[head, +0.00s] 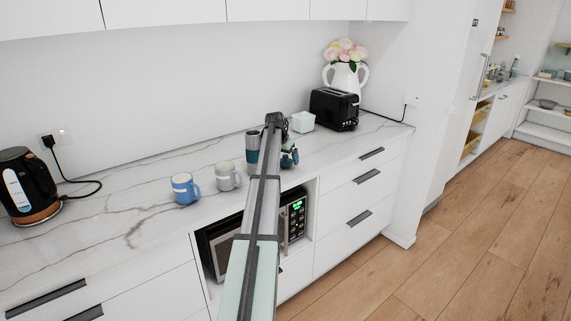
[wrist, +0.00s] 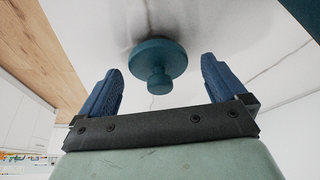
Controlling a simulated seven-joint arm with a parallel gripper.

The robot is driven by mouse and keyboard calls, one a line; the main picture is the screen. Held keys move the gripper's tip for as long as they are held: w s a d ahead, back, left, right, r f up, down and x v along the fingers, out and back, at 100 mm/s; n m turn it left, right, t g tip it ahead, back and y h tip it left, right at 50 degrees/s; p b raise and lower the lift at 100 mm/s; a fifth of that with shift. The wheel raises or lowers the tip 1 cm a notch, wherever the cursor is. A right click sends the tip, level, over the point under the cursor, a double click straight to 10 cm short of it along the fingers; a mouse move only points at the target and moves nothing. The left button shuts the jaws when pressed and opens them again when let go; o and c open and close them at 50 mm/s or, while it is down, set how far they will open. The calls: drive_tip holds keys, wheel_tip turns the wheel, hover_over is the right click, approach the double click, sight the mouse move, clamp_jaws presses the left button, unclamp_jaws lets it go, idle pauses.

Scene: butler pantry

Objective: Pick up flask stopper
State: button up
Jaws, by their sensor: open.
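The flask stopper is a dark teal round disc with a small knob (wrist: 158,60), seen in the wrist view against the white marble counter. My gripper (wrist: 161,70) is open, with one blue finger on each side of the stopper in the picture. Clear gaps show between the fingers and the stopper, and nothing is held. In the head view my gripper (head: 289,158) is over the counter, right of the arm, and I cannot clearly make out the stopper there. A grey and teal flask (head: 251,159) stands just left of the arm.
A blue mug (head: 185,188) and a grey mug (head: 227,177) stand left of the flask on the counter (head: 130,225). A pale green container (head: 303,122) and black toaster (head: 334,109) stand behind my gripper. A black kettle (head: 27,185) is far left.

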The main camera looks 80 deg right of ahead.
drive_tip(key=shift+d+f, duration=0.15)
drive_tip(key=shift+f, duration=0.25)
drive_tip(key=shift+c, duration=0.3)
drive_tip(key=c, duration=1)
